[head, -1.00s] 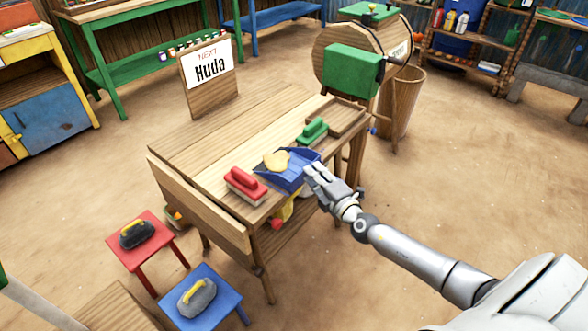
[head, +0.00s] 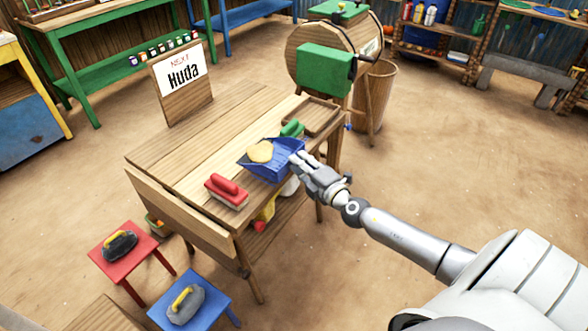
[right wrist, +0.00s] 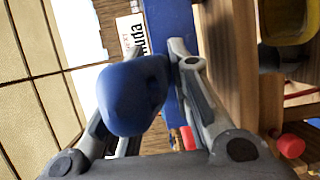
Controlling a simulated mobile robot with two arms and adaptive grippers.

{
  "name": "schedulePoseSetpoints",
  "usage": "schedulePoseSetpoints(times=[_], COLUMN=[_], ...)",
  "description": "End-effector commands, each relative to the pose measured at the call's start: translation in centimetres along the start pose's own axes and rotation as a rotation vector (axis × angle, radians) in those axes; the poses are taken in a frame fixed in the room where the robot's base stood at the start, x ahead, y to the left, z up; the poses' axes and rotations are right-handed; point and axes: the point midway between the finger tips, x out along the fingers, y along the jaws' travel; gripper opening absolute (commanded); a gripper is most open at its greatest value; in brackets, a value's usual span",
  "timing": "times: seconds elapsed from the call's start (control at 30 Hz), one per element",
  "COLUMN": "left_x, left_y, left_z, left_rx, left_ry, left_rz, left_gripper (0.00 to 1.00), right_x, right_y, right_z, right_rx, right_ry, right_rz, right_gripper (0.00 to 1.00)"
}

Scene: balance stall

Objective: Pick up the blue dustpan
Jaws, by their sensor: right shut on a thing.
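The blue dustpan (head: 268,172) is over the front right part of the wooden table (head: 150,152), with a tan-yellow lump (head: 260,152) in its pan. My right gripper (head: 298,163) is shut on the dustpan's handle from the right. In the right wrist view the rounded blue handle end (right wrist: 135,95) sits between the fingers, and part of the blue pan (right wrist: 170,22) shows beyond. The dustpan appears raised a little off the tabletop; its underside is hidden. My left gripper is not in view.
A red brush (head: 226,192) lies left of the dustpan; a green brush (head: 292,129) is partly hidden behind it. A shallow wooden tray (head: 312,115) is at the far right corner. A "Huda" sign (head: 182,88) stands at the back.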

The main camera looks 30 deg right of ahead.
Motion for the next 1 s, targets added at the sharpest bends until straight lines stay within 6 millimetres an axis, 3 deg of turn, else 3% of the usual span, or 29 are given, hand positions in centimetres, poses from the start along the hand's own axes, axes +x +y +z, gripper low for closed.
schedulePoseSetpoints(times=[0.13, 0.3, 0.6, 1.0], left_x=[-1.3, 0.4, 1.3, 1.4], left_y=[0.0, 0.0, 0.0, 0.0], left_z=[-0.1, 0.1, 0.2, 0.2], left_rx=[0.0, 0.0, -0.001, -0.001], left_ry=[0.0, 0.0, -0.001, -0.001], left_rz=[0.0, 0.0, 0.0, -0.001], left_gripper=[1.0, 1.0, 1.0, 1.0], right_x=[-2.3, -4.5, -7.0, -8.0], right_y=[3.8, 4.3, 6.1, 6.8], right_z=[2.5, 5.4, 8.6, 9.7], right_rx=[-0.006, -0.002, 0.0, 0.0], right_ry=[0.002, 0.0, 0.0, 0.001], right_rz=[0.0, -0.001, 0.001, 0.002], right_gripper=[0.0, 0.0, 0.0, 0.0])
